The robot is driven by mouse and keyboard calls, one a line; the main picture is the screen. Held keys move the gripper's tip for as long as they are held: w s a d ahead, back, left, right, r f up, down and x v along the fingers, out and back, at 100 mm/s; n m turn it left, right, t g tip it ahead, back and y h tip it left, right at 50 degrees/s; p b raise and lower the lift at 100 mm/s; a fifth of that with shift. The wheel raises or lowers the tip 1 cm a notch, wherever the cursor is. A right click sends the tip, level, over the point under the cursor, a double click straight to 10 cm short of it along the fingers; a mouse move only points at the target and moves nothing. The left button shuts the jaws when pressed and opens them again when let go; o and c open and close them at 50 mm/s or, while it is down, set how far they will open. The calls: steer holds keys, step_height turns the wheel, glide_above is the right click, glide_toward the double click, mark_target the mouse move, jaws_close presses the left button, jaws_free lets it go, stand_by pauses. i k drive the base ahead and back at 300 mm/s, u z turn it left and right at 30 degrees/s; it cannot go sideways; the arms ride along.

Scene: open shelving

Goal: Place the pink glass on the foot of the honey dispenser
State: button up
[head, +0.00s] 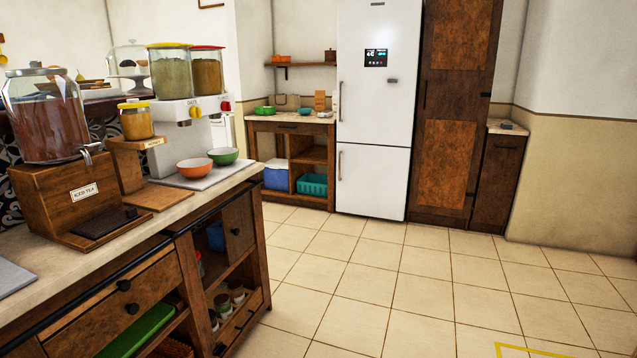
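The honey dispenser (136,121) stands on the counter at the left. It has a yellow-lidded jar of amber content on a wooden stand. Its flat wooden foot (160,197) sticks out toward the front and looks bare. No pink glass can be made out in the head view. My gripper is not in view.
An iced tea dispenser (48,118) stands left of the honey dispenser. A white two-bin dispenser (178,140) stands to its right, with orange (194,168) and green (224,156) bowls on its foot. Open shelves below hold small jars and a green tray (140,332). The tiled floor is clear.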

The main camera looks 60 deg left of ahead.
mark_target(157, 196)
steer(key=k, duration=2)
steer(key=u, duration=2.6)
steer(key=i, duration=1)
steer(key=z, duration=0.05)
